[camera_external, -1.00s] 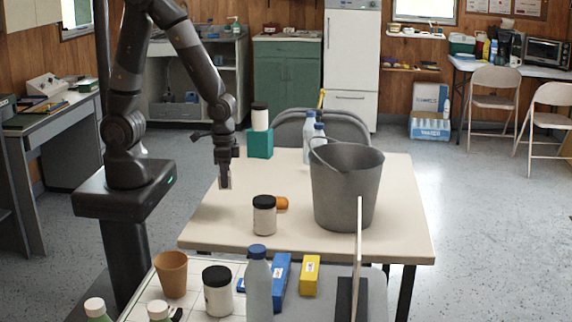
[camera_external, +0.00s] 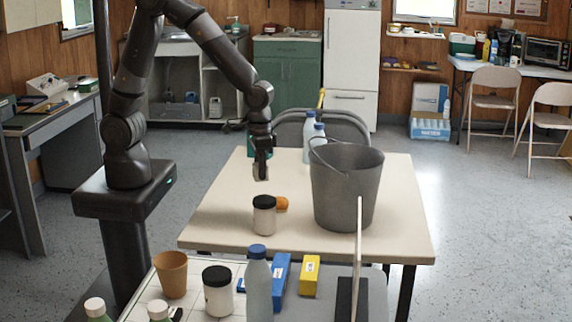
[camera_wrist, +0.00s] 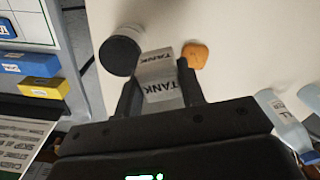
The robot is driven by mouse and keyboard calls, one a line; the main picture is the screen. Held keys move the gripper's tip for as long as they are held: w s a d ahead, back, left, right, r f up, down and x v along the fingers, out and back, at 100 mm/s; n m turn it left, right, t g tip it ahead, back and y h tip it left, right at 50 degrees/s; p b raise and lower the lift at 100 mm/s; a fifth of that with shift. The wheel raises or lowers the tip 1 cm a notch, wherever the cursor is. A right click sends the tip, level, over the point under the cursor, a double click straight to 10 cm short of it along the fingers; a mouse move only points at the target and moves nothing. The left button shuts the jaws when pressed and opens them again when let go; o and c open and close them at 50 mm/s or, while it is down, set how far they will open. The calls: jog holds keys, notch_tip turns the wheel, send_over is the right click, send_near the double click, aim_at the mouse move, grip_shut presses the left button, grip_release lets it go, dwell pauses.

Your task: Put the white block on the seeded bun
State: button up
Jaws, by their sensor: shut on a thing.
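My gripper (camera_external: 262,168) is shut on the white block (camera_wrist: 163,88), which has TANK printed on it and sits between the fingers in the wrist view. In the external view my gripper is above the table, behind the jar and slightly left of the bun. The orange-brown bun (camera_external: 281,204) lies on the table, partly hidden by the jar. The bun also shows in the wrist view (camera_wrist: 194,55), just beyond the right finger and apart from the block. I cannot make out its seeds.
A black-lidded white jar (camera_external: 264,216) stands close beside the bun. A grey bucket (camera_external: 343,190) stands right of it, with bottles (camera_external: 309,140) behind. The table (camera_external: 215,220) is clear at left. The front surface holds a cup (camera_external: 172,275), a bottle (camera_external: 258,285) and boxes.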

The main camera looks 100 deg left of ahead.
jog(key=w+a+f, duration=0.1)
jog(key=a, duration=0.1)
jog(key=w+a+f, duration=0.1)
jog(key=a+f, duration=0.1)
jog(key=a, duration=0.1)
jog(key=w+a+f, duration=0.2)
jog(key=a, duration=0.1)
jog(key=shift+a+f, duration=0.1)
jog(key=shift+f, duration=2.1)
jog(key=o, duration=1)
jog(key=shift+f, duration=0.15)
notch_tip(320, 180, up, 12)
jog(key=s+d+r+m+t, duration=0.2)
jog(key=s+r+t, duration=0.1)
jog(key=s+r, duration=0.85)
jog(key=s+r+m+t, duration=0.1)
jog(key=s+r, duration=0.1)
jog(key=s, duration=0.2)
jog(key=s+d+r, duration=0.1)
jog(key=s+r, duration=0.1)
jog(key=s, duration=0.2)
jog(key=s+d+r+m+t, duration=0.1)
jog(key=s+r, duration=0.1)
jog(key=s, duration=0.2)
jog(key=shift+s+r+m+t, duration=0.2)
jog(key=shift+r+m+t, duration=0.1)
jog(key=shift+r, duration=0.1)
